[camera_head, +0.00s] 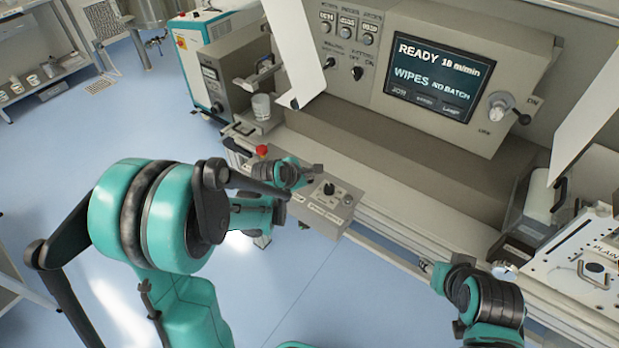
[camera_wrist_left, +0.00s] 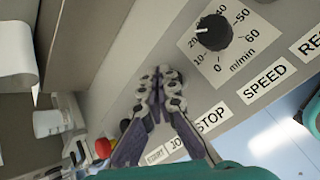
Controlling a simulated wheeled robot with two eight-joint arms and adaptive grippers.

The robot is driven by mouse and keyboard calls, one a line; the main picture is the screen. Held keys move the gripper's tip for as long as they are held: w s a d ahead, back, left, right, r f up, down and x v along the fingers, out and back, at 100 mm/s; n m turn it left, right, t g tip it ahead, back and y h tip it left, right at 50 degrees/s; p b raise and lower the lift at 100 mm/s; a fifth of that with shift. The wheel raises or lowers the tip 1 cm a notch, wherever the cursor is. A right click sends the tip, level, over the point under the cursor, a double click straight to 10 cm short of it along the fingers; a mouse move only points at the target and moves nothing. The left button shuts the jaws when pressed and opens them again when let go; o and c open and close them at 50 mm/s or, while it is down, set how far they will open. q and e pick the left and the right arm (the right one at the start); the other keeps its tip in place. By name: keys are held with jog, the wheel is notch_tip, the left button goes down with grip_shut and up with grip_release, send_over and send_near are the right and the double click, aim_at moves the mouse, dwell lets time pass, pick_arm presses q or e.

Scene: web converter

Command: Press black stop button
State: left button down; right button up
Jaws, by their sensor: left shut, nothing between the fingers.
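A grey control box (camera_head: 325,205) with a black speed knob (camera_head: 329,188) juts out below the machine. In the left wrist view, its sloping face carries the knob (camera_wrist_left: 213,32) and white labels, including STOP (camera_wrist_left: 212,118), SPEED and a partly covered JOG. My left gripper (camera_wrist_left: 157,82) is shut and empty, its fingertips over the panel just above the STOP label. The black stop button is not seen; the fingers cover that spot. In the head view the left gripper (camera_head: 316,170) is at the box's upper left. My right gripper (camera_head: 440,275) is low at the right, its fingers unclear.
A red button (camera_wrist_left: 103,147) sits left of the fingers and also shows in the head view (camera_head: 262,150). A clear cup (camera_head: 261,106) stands on the machine ledge. A screen (camera_head: 433,78) reads READY. A rail runs along the machine's front, with open floor before it.

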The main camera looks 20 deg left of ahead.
pick_arm(q)
jog(key=shift+f, duration=0.15)
dwell(0.3)
jog(key=shift+r+p, duration=0.7)
jog(key=shift+r, duration=0.35)
notch_tip(320, 180, up, 5)
jog(key=p, duration=0.4)
dwell(0.4)
